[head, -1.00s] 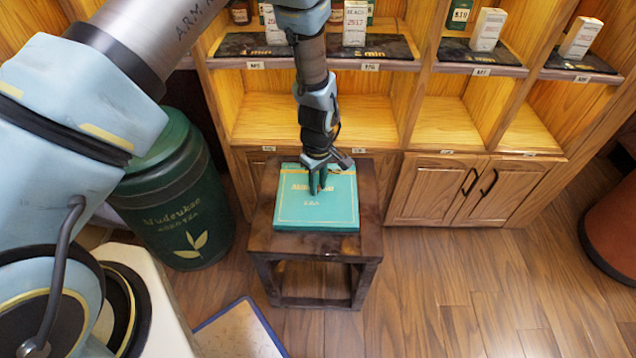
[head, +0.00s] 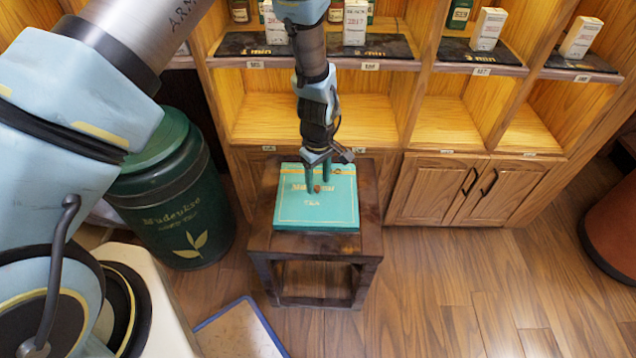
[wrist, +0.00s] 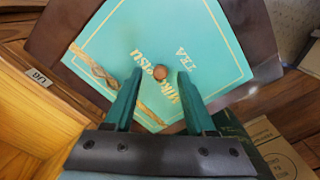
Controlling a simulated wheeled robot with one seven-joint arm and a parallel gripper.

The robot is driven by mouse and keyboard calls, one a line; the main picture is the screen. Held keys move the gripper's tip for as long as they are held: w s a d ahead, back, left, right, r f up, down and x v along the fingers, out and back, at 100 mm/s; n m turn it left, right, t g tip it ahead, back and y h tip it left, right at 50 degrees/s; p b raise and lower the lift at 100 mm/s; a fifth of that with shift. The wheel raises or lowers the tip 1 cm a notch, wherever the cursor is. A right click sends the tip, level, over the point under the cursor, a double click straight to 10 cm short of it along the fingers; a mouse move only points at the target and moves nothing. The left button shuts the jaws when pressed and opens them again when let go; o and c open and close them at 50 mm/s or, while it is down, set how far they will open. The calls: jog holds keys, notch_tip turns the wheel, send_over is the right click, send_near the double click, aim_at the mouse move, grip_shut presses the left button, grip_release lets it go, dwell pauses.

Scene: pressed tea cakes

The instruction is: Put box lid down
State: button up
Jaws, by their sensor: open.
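The teal tea box (head: 316,210) lies flat on the small dark wooden table (head: 370,235), with its lid on top showing gold lettering and a thin border line. A round brown knob (wrist: 161,72) shows on the lid in the wrist view. My gripper (head: 318,188) points down over the back half of the lid. Its two green fingers are open in the wrist view (wrist: 155,92), one on each side of the knob and apart from it. I cannot tell whether the fingertips touch the lid. The inside of the box is hidden.
A green tea canister (head: 170,200) stands left of the table. Wooden shelves (head: 365,120) with small boxes and cabinet doors (head: 460,190) are behind it. A blue-edged board (head: 240,330) lies on the floor in front.

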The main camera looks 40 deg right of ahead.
aim_at(317, 187)
notch_tip(317, 187, up, 11)
jog(key=shift+f, duration=0.2)
jog(key=shift+a, duration=0.1)
jog(key=w+a+r, duration=0.5)
jog(key=w+a, duration=0.1)
jog(key=a, duration=0.3)
jog(key=w+a+r, duration=0.5)
jog(key=w+a, duration=0.1)
jog(key=a, duration=0.3)
jog(key=s+a+r+m, duration=0.1)
jog(key=a+r, duration=0.3)
jog(key=a, duration=0.7)
jog(key=s+a+r+m+t, duration=0.1)
jog(key=s+a+r, duration=0.1)
jog(key=a, duration=1)
jog(key=shift+r+t, duration=0.3)
jog(key=shift+r, duration=0.6)
